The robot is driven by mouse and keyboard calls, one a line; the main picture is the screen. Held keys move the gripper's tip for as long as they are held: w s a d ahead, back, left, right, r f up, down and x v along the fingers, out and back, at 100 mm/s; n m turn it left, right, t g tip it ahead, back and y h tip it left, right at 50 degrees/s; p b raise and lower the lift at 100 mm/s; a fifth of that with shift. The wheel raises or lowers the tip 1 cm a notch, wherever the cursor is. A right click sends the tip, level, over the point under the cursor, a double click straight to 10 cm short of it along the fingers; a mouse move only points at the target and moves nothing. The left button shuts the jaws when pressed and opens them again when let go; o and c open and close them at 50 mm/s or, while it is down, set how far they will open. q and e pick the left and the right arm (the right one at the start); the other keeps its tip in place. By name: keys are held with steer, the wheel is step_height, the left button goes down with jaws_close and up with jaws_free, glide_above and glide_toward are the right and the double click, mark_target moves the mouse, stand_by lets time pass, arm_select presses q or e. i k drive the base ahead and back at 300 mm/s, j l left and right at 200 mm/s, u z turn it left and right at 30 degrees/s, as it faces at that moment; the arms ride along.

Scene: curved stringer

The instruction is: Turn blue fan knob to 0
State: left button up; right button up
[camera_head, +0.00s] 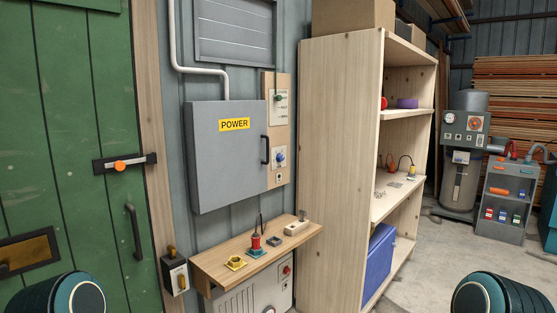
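A small blue knob (280,157) sits on a pale plate on the wooden panel (268,83), right of the grey POWER box (205,150). Its pointer direction and markings are too small to read. A green knob (279,98) sits on a white plate higher on the same panel. Only rounded dark and teal parts of my arms show at the bottom left and bottom right corners. Neither gripper shows, and nothing of mine is near the blue knob.
A wooden shelf (253,255) below the panel bears a red item (256,241), a yellow item (236,263) and small devices. A tall wooden bookcase (335,160) stands close on the right. A green door (85,150) is at left. Open floor lies at right.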

mark_target(280, 158)
steer(key=i+z, duration=0.3)
steer(key=z, duration=0.15)
steer(key=i+z, duration=0.35)
steer(key=z, duration=0.15)
steer(key=i+j+z, duration=0.15)
steer(key=i+j, duration=0.15)
steer(key=i, duration=0.25)
steer(key=i+j+z, duration=0.15)
steer(key=i+j, duration=0.25)
steer(key=i, duration=0.1)
